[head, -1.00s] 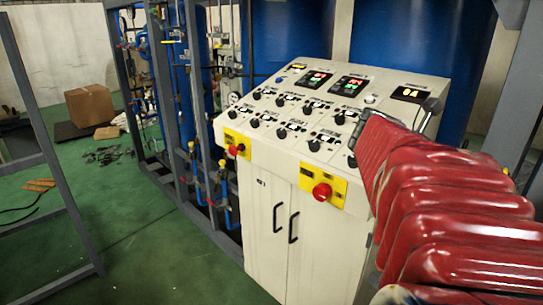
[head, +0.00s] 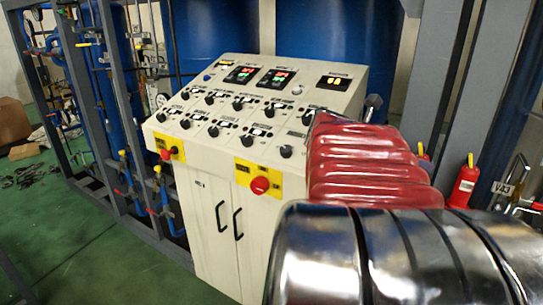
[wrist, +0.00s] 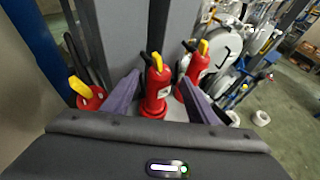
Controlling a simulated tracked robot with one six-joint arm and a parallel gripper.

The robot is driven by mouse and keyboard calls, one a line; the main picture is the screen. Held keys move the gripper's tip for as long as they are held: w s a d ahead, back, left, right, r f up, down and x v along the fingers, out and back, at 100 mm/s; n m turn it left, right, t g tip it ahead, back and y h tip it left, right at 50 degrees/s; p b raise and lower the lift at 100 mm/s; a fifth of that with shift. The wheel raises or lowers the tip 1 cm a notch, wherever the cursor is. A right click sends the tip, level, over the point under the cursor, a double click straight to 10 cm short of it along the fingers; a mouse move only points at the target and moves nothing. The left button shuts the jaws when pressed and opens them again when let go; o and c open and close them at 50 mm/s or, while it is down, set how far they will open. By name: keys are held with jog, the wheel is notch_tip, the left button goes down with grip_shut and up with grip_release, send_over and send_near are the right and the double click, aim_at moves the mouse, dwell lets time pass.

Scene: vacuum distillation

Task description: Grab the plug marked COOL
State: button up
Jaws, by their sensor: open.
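The control cabinet (head: 218,172) stands in the middle of the head view, with rows of black knobs and small labels on its sloped top. I cannot read COOL on any label, and I cannot pick out a plug with that mark in either view. My gripper (wrist: 160,77) shows in the wrist view with its two grey-purple fingers apart and nothing held between them. A red extinguisher (wrist: 157,90) with a yellow handle shows in the gap beyond the fingers. In the head view my arm covers the cabinet's right side.
A red emergency button (head: 260,185) sits on the cabinet's front edge. A red extinguisher (head: 464,184) stands by grey posts at right. Blue tanks (head: 318,45) and a pipe frame (head: 118,100) stand behind and left. Green floor (head: 80,240) is open at front left.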

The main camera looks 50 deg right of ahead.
jog(key=shift+x, duration=2.25)
jog(key=shift+c, duration=0.5)
grip_shut()
jog(key=shift+r, duration=0.1)
